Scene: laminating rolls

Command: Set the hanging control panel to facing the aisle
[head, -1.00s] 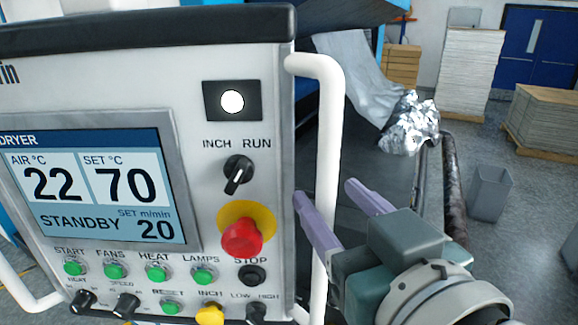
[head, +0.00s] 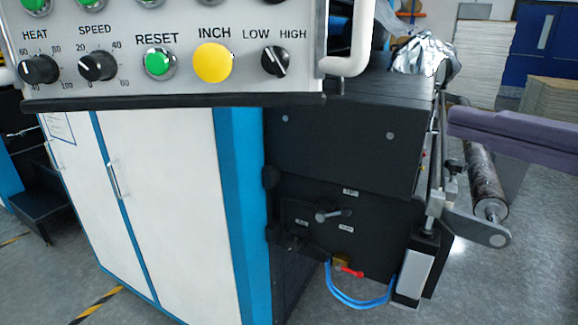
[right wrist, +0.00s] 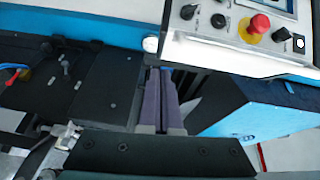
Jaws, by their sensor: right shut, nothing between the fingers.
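The hanging control panel (head: 190,88) shows only its lower part at the top of the head view, its buttons and knobs toward me. Its white side handle (head: 352,52) curves at its right edge; the upper part is out of frame. My right gripper (head: 455,126) is shut and empty, to the right of the handle and apart from it in the head view. In the right wrist view the purple fingers (right wrist: 158,72) lie together, pointing toward the panel (right wrist: 235,52), with a white rounded end (right wrist: 151,45) just beyond the tips. My left gripper is not in view.
A white and blue cabinet (head: 170,200) stands below the panel. A black machine housing (head: 335,150) is beside it, with a roller (head: 484,180) at its right. Blue hoses (head: 350,300) hang low. Grey floor is open at the lower right.

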